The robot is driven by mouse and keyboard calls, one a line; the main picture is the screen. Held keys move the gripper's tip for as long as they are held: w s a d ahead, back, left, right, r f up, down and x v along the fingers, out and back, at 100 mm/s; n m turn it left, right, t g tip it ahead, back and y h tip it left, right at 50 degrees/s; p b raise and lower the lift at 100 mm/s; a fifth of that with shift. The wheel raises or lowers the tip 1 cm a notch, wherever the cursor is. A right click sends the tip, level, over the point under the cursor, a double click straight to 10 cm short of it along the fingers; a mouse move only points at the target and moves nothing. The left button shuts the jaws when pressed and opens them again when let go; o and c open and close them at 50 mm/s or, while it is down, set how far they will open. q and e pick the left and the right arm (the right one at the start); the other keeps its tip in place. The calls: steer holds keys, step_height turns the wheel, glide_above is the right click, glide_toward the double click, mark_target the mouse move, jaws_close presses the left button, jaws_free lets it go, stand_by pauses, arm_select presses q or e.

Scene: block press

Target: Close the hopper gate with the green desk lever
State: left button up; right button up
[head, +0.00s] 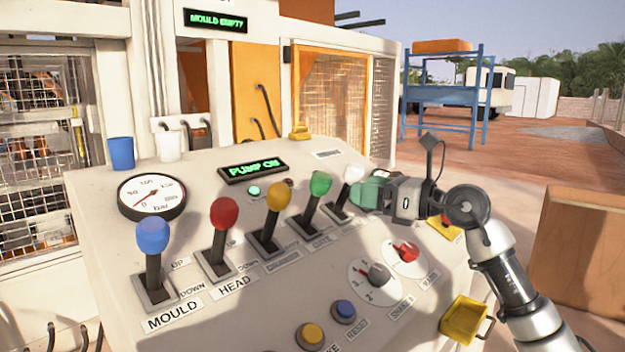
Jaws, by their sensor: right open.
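The green desk lever (320,183) stands in its slot on the sloping desk, with a label reading GATE in front of it. It leans up and to the right, like the yellow and white levers. My right gripper (362,196) reaches in from the right and is open, with green finger pads. It is beside the white lever (347,174), to the right of the green knob and apart from it. Its fingers partly overlap the white lever in the picture; I cannot tell whether they touch it. The hopper gate cannot be made out. My left gripper is not in view.
Blue (154,234), red (224,213) and yellow (279,199) levers stand left of the green one. Knobs and buttons, including a red knob (405,252), lie in front. A gauge (151,196), a PUMP ON display (253,170) and two cups are behind.

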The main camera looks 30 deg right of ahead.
mark_target(320, 182)
steer(key=p+x, duration=0.1)
steer(key=x, duration=0.1)
steer(key=p+x, duration=0.1)
steer(key=x, duration=0.2)
steer(key=shift+a+r, duration=0.1)
steer(key=shift+r, duration=0.15)
steer(key=p+x, duration=0.1)
steer(key=x, duration=0.3)
steer(key=shift+f+p, duration=0.15)
steer(key=shift+p, duration=0.15)
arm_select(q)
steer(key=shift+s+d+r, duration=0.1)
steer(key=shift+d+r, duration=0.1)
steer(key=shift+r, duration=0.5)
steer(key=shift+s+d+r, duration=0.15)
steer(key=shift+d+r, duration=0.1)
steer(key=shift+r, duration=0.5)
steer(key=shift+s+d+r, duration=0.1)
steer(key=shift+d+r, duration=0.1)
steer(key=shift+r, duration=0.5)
arm_select(e)
steer(key=shift+w+a+f, duration=0.15)
steer(key=shift+w+a, duration=0.15)
steer(key=shift+w, duration=0.15)
